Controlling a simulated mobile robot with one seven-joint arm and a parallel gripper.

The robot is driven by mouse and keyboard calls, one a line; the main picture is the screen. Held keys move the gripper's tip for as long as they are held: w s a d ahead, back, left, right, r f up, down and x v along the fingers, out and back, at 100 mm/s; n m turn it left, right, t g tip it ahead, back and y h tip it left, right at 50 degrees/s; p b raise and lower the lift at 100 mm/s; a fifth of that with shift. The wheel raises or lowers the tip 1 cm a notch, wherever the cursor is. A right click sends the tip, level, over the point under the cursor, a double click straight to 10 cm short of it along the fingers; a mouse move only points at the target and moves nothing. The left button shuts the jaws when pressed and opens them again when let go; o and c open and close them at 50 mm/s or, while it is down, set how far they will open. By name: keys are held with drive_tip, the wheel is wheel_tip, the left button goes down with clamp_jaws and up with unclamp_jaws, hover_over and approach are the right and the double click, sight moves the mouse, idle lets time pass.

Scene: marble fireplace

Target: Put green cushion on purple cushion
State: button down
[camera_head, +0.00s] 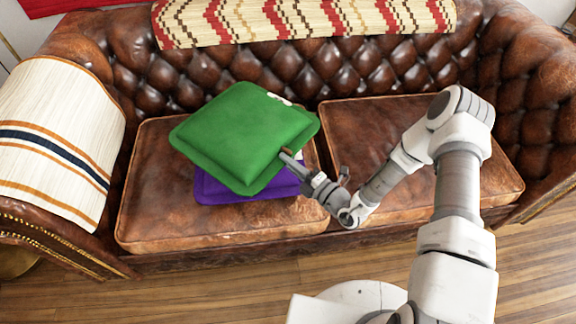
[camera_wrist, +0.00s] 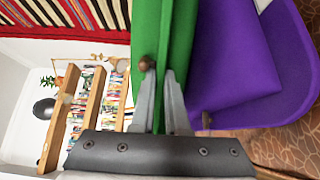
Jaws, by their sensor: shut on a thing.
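The green cushion (camera_head: 243,135) is held in my gripper (camera_head: 292,160) by its lower right edge, tilted, above the left seat of the brown leather sofa. The purple cushion (camera_head: 222,189) lies on that seat, mostly hidden under the green one; its front strip shows. In the wrist view my gripper (camera_wrist: 163,85) is shut on the green cushion (camera_wrist: 178,45), and the purple cushion (camera_wrist: 235,60) is close beside it on the right. I cannot tell whether the two cushions touch.
The sofa's right seat (camera_head: 415,150) is bare, with my arm over its front. A striped throw (camera_head: 55,140) covers the left armrest, and a patterned throw (camera_head: 300,18) lies along the backrest. Wooden floor (camera_head: 190,295) lies in front.

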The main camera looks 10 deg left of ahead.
drive_tip(key=shift+f, duration=0.25)
drive_tip(key=shift+f, duration=0.2)
drive_tip(key=c, duration=0.9)
unclamp_jaws()
